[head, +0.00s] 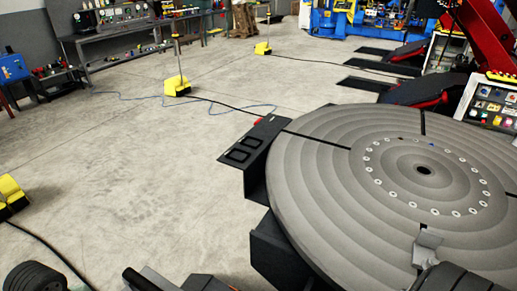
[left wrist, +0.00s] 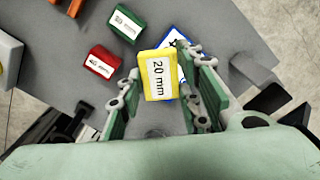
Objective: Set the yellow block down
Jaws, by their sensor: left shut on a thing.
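The yellow block (left wrist: 158,82), labelled "20 mm", is between the fingers of my left gripper (left wrist: 160,74) in the left wrist view. The gripper is shut on it. Below it is a grey surface (left wrist: 225,35); I cannot tell whether the block touches it. A blue piece with a white face (left wrist: 172,39) shows partly behind the yellow block. A green block (left wrist: 126,24) and a red block (left wrist: 102,61), both labelled, lie on the grey surface to the left. The yellow block is not seen in the head view. My right gripper is not in view.
In the head view, the positioner's large round grey table (head: 330,185) fills the right, with a black bracket (head: 250,145) at its edge. Yellow-based posts (head: 177,86) and cables stand on open floor at left. In the left wrist view, an orange piece (left wrist: 76,8) lies at the top left.

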